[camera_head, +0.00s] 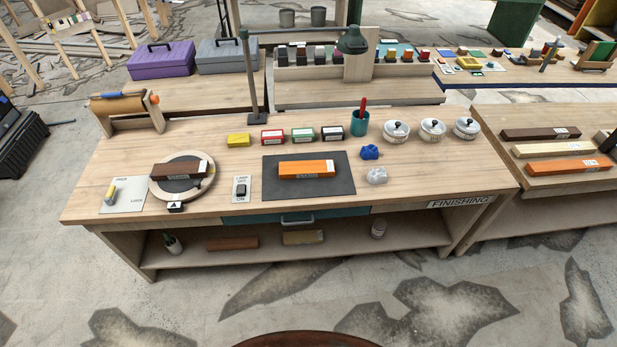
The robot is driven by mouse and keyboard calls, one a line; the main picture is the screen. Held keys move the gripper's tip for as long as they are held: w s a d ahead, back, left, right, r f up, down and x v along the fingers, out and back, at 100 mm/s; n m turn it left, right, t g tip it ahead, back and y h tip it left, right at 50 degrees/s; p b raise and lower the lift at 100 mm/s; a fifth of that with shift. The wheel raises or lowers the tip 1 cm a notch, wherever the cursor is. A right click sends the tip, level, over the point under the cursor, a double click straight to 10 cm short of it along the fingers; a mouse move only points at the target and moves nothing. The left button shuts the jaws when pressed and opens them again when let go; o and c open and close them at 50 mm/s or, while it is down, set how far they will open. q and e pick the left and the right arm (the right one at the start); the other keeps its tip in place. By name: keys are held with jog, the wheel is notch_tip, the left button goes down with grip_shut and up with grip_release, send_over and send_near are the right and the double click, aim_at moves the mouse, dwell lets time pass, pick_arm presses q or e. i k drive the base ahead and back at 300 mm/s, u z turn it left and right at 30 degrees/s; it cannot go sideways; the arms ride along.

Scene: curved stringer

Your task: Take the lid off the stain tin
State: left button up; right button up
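Three round whitish tins with knobbed lids stand in a row at the back right of the finishing bench: a left tin (396,132), a middle tin (432,130) and a right tin (466,129). Each lid appears to be on. Their labels are too small to read, so I cannot tell which one holds stain. Neither of my grippers is in view.
The finishing bench (220,126) has free room at its front right. A teal cup (360,122) stands left of the tins. A blue cloth (370,152) and a whitish cloth (377,176) lie in front.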

aim_at(468, 125)
jog(key=z, duration=2.7)
jog(key=i, duration=2.25)
jog(key=u, duration=2.95)
